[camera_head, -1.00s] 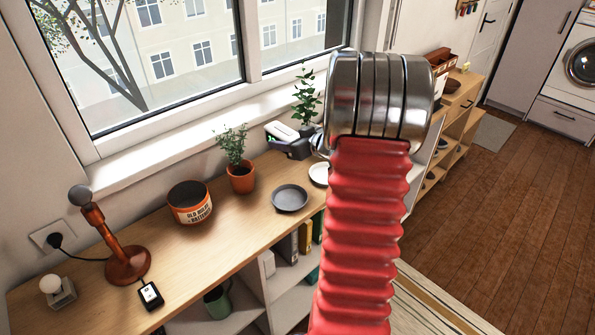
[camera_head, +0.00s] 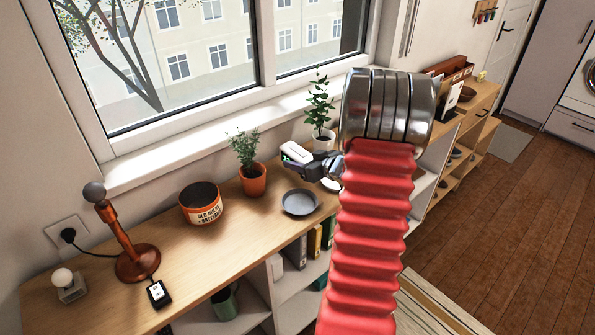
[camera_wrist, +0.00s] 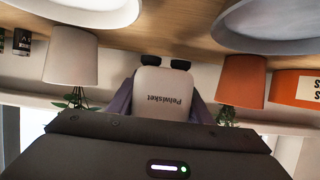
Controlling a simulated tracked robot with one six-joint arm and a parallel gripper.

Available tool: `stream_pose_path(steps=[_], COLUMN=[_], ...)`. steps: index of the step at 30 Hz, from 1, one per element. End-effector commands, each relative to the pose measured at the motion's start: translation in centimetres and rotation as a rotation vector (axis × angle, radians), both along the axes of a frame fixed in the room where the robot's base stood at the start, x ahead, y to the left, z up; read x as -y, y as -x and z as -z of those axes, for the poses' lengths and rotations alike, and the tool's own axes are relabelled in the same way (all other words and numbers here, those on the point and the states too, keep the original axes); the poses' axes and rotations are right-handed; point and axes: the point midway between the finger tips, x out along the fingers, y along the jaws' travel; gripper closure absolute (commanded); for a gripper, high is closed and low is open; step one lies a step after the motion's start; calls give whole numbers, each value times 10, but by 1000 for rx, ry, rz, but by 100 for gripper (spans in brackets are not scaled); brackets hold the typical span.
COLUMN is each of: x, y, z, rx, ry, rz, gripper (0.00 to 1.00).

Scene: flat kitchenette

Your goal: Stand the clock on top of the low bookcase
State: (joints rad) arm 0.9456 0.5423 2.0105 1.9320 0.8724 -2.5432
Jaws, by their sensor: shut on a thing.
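The clock (camera_head: 296,152) is a small white block with a greenish lit patch at its left end. It is held above the wooden top of the low bookcase (camera_head: 228,248), in front of the window. I cannot tell whether the feet touch the wood. My red sleeve and metal wrist hide part of the bookcase.
An orange-potted plant (camera_head: 254,179) and a white-potted plant (camera_head: 323,142) stand close behind. A grey plate (camera_head: 300,203) lies in front. A tin pot (camera_head: 200,203), a brown lamp (camera_head: 136,262), a black device (camera_head: 159,293) and a bulb on a base (camera_head: 67,284) stand left.

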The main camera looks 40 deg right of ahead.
Motion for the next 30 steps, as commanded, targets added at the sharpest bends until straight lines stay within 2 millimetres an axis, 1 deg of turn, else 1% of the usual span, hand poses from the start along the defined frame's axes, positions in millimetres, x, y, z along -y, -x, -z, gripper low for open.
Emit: stream_pose_path(steps=[4, 7, 13, 16, 28, 29, 30], x=[0, 0, 0, 1, 1, 1, 1], y=[0, 0, 0, 1, 1, 1, 1], z=[-1, 4, 27, 35, 39, 39, 39], rx=[1, 0, 0, 0, 1, 0, 0], ry=[0, 0, -3, -1, 0, 0, 0], rz=[0, 0, 0, 0, 2, 2, 2], gripper=[84, 84, 84, 84, 84, 53, 51])
